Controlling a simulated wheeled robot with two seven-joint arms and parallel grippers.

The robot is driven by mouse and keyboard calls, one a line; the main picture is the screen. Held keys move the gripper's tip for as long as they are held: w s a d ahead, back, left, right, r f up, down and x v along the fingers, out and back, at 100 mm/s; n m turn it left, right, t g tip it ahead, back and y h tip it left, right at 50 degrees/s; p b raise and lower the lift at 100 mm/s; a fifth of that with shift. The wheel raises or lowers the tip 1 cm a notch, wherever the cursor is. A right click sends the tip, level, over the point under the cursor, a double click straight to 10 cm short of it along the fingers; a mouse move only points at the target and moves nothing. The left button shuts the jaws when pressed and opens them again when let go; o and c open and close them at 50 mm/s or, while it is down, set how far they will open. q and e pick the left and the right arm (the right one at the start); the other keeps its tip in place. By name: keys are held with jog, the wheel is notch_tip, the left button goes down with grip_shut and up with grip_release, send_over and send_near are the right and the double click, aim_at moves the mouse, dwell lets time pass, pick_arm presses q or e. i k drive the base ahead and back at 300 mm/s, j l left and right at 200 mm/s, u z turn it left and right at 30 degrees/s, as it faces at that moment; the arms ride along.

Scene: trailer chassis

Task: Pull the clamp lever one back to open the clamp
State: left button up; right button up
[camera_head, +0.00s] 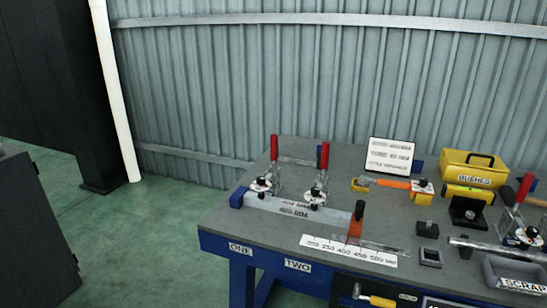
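A toggle clamp (262,185) stands at the left end of the blue workbench, in line with the label ONE (240,249). Its red-handled lever (274,148) points upright. A second clamp (315,195) stands just to its right, roughly in line with the label TWO (298,265), and its red lever (323,156) is also upright. A grey metal bar (285,207) marked in MM lies along the front of both clamps. I cannot tell whether the clamps press on it. Neither of my grippers is in view.
Green floor (150,240) is open at the left.

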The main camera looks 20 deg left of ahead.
aim_at(274, 138)
jog(key=i+j, duration=0.3)
jog(key=i, duration=0.2)
jog(key=i+j, duration=0.3)
jog(key=i, duration=0.2)
jog(key=j+u, duration=0.05)
